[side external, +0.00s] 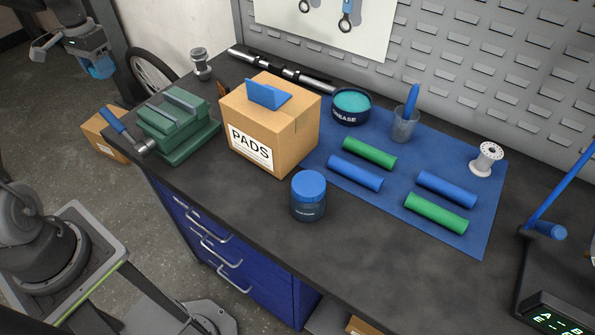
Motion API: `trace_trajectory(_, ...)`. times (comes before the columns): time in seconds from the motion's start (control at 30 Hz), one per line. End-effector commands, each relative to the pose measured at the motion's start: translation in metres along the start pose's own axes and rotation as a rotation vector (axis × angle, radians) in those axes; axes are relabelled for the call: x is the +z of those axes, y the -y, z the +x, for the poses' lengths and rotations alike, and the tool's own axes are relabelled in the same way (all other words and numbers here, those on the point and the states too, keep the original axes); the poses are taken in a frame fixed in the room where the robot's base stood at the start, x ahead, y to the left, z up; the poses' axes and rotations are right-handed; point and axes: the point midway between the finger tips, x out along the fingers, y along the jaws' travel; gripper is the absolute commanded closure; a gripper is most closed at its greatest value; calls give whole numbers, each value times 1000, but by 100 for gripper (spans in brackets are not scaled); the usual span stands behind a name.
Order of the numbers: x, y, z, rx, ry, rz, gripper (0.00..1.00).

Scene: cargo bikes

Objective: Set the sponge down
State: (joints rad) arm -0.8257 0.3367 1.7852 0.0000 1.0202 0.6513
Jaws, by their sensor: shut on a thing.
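The sponge hangs in the air, apart from any surface. Its far side and part of its top are hidden by my gripper.
The dark bench (370,225) holds a green vise (180,125), a PADS carton (287,140) with a blue wedge on top, and a blue-lidded jar (308,200). A blue mat (455,232) carries several grips, a grease tin (351,106) and a cup (404,125).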

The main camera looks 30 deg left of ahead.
Motion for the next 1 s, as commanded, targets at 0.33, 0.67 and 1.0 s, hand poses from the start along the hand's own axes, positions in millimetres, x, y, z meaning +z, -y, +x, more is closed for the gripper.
trace_trajectory(0.33,-1,0,-78,-3,-4,0,80)
trace_trajectory(0.67,-40,-53,-84,0,0,190,80)
trace_trajectory(1.0,-95,-188,-86,0,0,595,80)
